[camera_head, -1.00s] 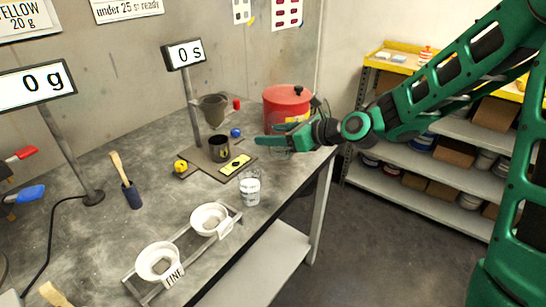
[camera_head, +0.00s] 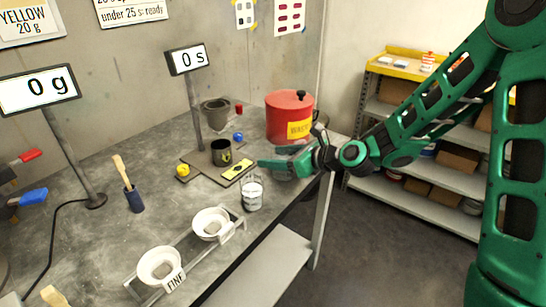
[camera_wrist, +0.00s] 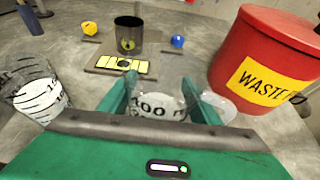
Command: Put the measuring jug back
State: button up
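A clear measuring jug with a "00 m" marking (camera_wrist: 158,106) is between the two fingers of my gripper in the wrist view. In the head view it is a faint clear shape, mostly hidden by my gripper (camera_head: 275,160), near the bench's right edge. My gripper (camera_wrist: 160,97) has a finger on either side of the jug, close to its wall. I cannot tell whether the fingers press on it. Another clear vessel with black graduations (camera_wrist: 38,95) stands on the bench to the left, also seen in the head view (camera_head: 252,194).
A red waste can (camera_head: 290,117) stands just behind my gripper. A board with a dark cup (camera_head: 221,152) and a yellow level strip (camera_head: 238,169) lies to the left.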

jog(key=shift+o, duration=1.4)
jog(key=shift+r, duration=0.1)
jog(key=v, duration=1.2)
jog(key=shift+r, duration=0.1)
